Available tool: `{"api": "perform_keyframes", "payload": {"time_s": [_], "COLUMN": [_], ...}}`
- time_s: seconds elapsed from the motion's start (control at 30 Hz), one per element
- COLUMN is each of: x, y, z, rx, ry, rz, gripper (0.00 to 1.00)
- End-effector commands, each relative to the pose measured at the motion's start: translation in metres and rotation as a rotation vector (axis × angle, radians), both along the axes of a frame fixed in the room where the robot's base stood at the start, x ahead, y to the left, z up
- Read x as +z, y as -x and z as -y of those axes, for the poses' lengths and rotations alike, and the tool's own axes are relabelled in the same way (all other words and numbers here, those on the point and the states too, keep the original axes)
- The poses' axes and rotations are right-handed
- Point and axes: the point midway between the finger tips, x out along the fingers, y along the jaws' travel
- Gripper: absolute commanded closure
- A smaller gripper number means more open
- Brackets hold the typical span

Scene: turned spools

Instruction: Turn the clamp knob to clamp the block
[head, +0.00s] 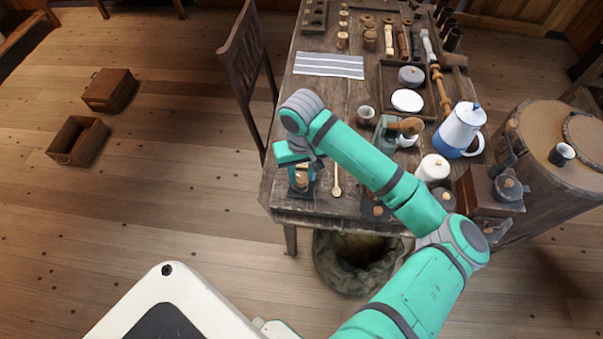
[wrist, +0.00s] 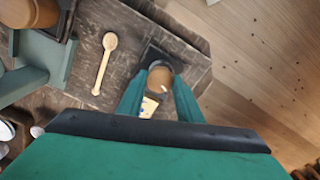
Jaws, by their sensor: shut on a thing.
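The clamp stands at the front left corner of the wooden table, on a dark square base (wrist: 158,56). Its round brown knob (wrist: 160,78) sits between the two fingers of my gripper (wrist: 159,84) in the wrist view. My gripper is shut on the knob from above. A small pale piece (wrist: 149,106), perhaps the block, shows between the fingers, nearer the wrist; its contact with the clamp is unclear. In the head view my gripper (head: 303,178) is over the same corner, with the knob (head: 301,180) partly hidden by the fingers.
A wooden spoon (head: 336,182) lies just right of the clamp. A grey-green device with a wooden part (head: 408,126), a blue and white pot (head: 460,130) and a white jar (head: 433,168) stand further right. A striped cloth (head: 329,65) lies behind; a chair (head: 248,60) stands left.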

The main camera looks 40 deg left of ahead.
Motion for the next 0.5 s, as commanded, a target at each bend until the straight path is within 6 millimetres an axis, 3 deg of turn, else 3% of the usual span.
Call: {"api": "perform_keyframes", "payload": {"time_s": [0.5], "x": [0.0005], "y": [-0.0006], "z": [-0.0006], "rx": [-0.056], "ry": [-0.002], "rz": [0.002], "gripper": [0.9]}}
